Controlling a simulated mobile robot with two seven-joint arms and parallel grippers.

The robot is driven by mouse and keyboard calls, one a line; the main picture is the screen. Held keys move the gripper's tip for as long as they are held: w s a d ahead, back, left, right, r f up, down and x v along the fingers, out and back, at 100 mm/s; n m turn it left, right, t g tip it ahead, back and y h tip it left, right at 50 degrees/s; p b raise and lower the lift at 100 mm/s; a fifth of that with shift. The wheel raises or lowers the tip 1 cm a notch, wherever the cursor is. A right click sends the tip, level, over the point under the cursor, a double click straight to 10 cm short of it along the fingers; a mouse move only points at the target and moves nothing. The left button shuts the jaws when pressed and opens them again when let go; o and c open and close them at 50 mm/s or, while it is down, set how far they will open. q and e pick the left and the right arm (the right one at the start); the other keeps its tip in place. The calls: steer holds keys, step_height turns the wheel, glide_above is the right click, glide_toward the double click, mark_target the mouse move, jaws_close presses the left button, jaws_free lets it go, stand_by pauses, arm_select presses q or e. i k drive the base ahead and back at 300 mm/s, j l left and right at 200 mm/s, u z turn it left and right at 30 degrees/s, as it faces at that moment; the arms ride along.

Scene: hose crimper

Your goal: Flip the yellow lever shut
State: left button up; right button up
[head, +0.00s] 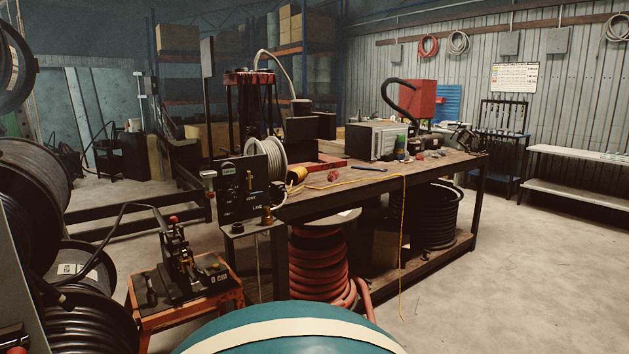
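A black upright panel (232,207) with white lettering stands at the near left end of the long workbench. A small yellow upright piece (249,181) on its face looks like the yellow lever. It is too small to tell its exact position. A brass fitting (267,215) stands by the panel's lower right corner. Neither of my grippers shows in the head view, and nothing is seen touching the panel.
The workbench (355,180) carries a white hose reel (266,152), a grey box (376,141) and a yellow cord. An orange stand (190,306) with a black press is left of the panel. A red hose coil (318,262) sits below. Floor at right is clear.

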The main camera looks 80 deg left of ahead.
mark_target(248, 173)
steer(key=u, duration=3)
steer(key=i+l+z, duration=0.1)
steer(key=i+l, duration=0.2)
steer(key=i+j+z, duration=0.15)
steer(key=i+z, duration=0.3)
steer(key=i, duration=0.9)
steer(key=i+j+z, duration=0.25)
steer(key=i+j, duration=0.25)
steer(key=j, duration=0.15)
